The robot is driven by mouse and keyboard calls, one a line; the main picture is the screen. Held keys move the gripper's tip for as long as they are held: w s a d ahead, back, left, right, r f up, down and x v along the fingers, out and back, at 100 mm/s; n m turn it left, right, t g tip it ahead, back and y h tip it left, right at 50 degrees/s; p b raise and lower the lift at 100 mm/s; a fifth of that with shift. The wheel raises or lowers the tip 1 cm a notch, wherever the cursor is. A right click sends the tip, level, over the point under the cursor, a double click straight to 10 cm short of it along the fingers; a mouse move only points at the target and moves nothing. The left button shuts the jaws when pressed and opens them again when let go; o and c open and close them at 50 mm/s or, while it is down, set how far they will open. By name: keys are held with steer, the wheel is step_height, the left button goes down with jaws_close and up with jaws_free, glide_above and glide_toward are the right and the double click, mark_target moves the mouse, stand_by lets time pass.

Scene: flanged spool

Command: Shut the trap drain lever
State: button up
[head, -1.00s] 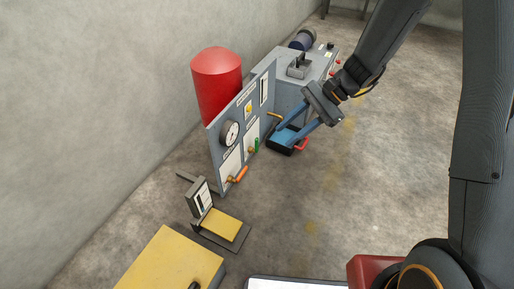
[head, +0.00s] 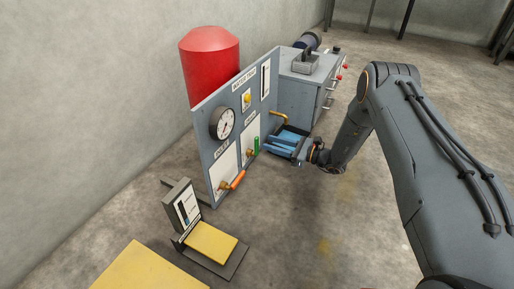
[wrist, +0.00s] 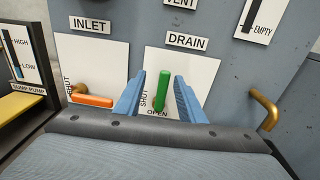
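The green drain lever (wrist: 163,90) stands nearly upright on a white plate under the DRAIN label (wrist: 186,41) in the wrist view. SHUT is printed to its left and OPEN below it. My gripper (wrist: 158,98) is open, with one blue finger on each side of the lever and a visible gap to each. In the head view the lever (head: 257,145) is on the grey panel (head: 207,125), and my gripper (head: 270,148) reaches it from the right, low down. Contact between fingers and lever cannot be made out.
The orange inlet lever (wrist: 92,101) lies level to the left. A bent brass pipe (wrist: 266,108) sticks out at the right. A sump pump unit with a yellow plate (head: 211,241) stands at the front left.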

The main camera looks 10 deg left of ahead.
mark_target(258, 140)
steer(key=shift+m+t, duration=0.3)
steer(key=b+x, duration=0.1)
steer(key=x, duration=0.1)
steer(key=f+b+x, duration=0.1)
steer(key=x, duration=0.2)
steer(key=w+b+x, duration=0.1)
steer(key=x, duration=0.2)
steer(key=shift+s+d+f+b, duration=0.1)
steer(key=shift+d+f+b, duration=0.1)
steer(key=shift+d+b, duration=0.1)
jaws_close()
